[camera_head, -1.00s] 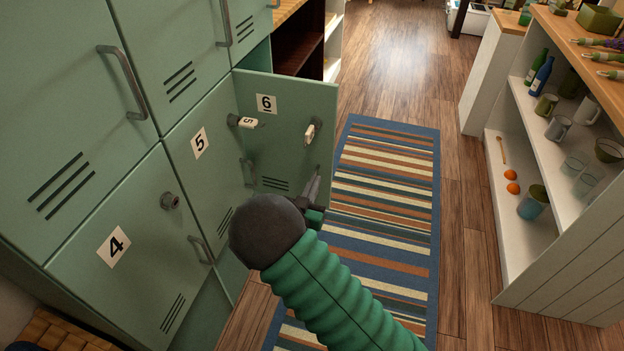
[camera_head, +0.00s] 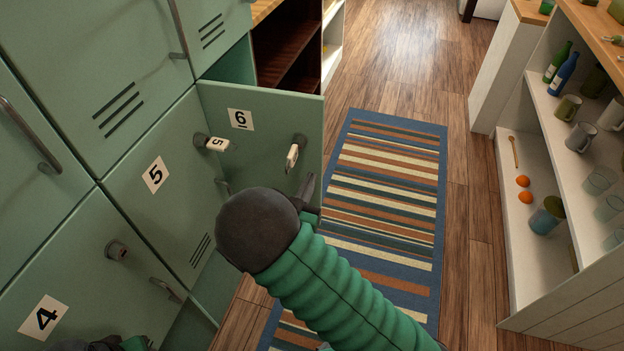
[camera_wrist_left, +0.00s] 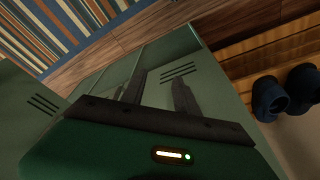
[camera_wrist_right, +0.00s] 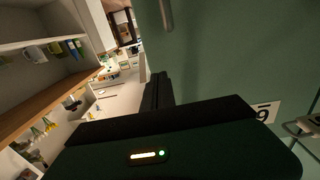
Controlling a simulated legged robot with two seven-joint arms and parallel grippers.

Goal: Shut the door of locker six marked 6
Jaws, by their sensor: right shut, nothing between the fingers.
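The locker six door (camera_head: 262,112) stands open, swung out from the locker front beside locker five. Its numbered face, with a black 6 on white (camera_head: 240,120), is toward me. A key with a white tag (camera_head: 292,155) sits in its lock near the outer edge. My right gripper (camera_head: 308,188) is shut and empty, in front of the door's face near its outer edge; I cannot tell if it touches. In the right wrist view the door (camera_wrist_right: 225,60) fills the right side. My left gripper (camera_wrist_left: 158,72) has its fingers apart, close to a green locker front with vent slots.
Locker five (camera_head: 155,180) has its own tagged key (camera_head: 216,143) sticking out, beside door six. A striped rug (camera_head: 385,190) lies on the wood floor to the right. A white shelf unit (camera_head: 545,200) with bottles and mugs stands at far right. The floor between is clear.

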